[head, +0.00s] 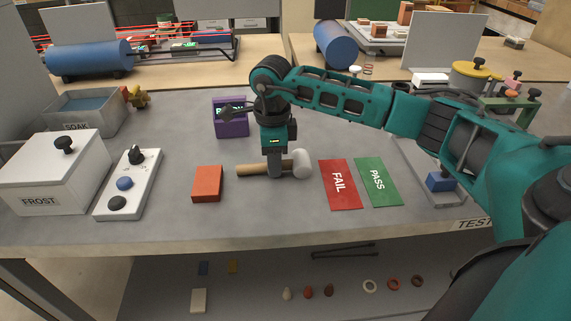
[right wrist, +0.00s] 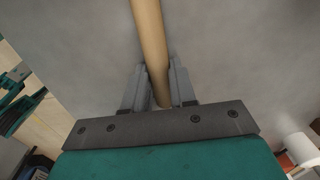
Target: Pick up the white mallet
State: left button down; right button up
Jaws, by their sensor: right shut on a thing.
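The white mallet has a white head (head: 302,164) and a light wooden handle (head: 250,170). It lies level at the table's front middle in the head view, with its head to the right. My right gripper (head: 275,172) comes down from above and is shut on the handle near the head. In the right wrist view the wooden handle (right wrist: 150,45) runs between the two grey fingers of my right gripper (right wrist: 157,90). I cannot tell whether the mallet touches the table. My left gripper is not in view.
An orange-red brick (head: 207,184) lies left of the handle. A red FAIL card (head: 340,185) and a green PASS card (head: 378,181) lie to the right. A purple box (head: 231,120) stands behind. A white control box (head: 128,184) and a FROST box (head: 50,175) stand at the left.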

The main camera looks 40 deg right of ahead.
grip_shut()
dwell(0.4)
